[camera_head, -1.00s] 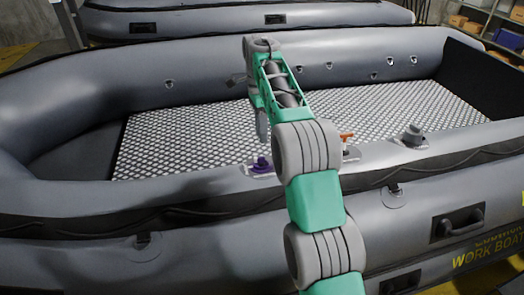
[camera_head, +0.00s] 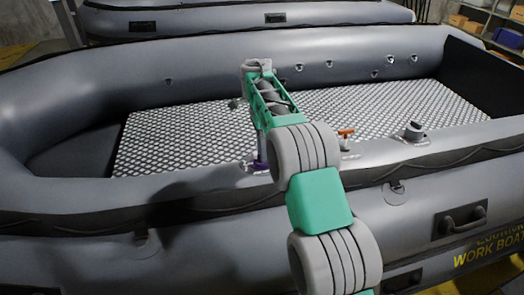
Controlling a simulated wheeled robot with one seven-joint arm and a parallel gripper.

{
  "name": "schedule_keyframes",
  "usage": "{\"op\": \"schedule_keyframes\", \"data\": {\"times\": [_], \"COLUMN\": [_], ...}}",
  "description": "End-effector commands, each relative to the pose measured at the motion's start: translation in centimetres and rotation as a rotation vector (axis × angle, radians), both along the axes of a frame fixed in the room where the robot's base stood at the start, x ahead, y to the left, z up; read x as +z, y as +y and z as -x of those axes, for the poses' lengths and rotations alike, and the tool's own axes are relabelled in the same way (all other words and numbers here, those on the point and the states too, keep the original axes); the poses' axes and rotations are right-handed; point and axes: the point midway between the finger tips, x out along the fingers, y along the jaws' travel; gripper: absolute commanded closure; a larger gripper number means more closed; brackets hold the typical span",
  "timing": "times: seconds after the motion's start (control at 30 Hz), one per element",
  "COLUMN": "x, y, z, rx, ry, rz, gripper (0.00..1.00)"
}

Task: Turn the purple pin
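The purple pin (camera_head: 257,167) sits on a small plate on the near tube of the grey inflatable boat (camera_head: 60,200), left of the middle of the view. My arm reaches up from the bottom of the view, and my gripper (camera_head: 261,156) points down right at the pin. Its fingertips overlap the pin in the picture and hide part of it. Whether the fingers touch the pin, and whether they are open or shut, is too small to tell.
An orange-red handle (camera_head: 345,132) stands on the near tube right of my arm. A grey cylindrical fitting (camera_head: 413,131) is further right. A black carry handle (camera_head: 460,222) is on the boat's outer side. A second boat (camera_head: 230,18) lies behind.

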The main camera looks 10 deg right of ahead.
Motion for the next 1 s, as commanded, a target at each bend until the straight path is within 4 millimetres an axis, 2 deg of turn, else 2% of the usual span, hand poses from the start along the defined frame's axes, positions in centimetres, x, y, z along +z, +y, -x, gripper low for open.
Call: {"op": "schedule_keyframes", "data": {"times": [0.13,0.53,1.0], "x": [0.02,0.01,0.01], "y": [0.00,-0.01,-0.01], "z": [0.01,0.01,0.01], "rx": [0.000,0.000,0.002], "ry": [0.001,0.001,0.001], "rz": [0.000,0.000,0.000], "gripper": [0.68,1.00,1.00]}}
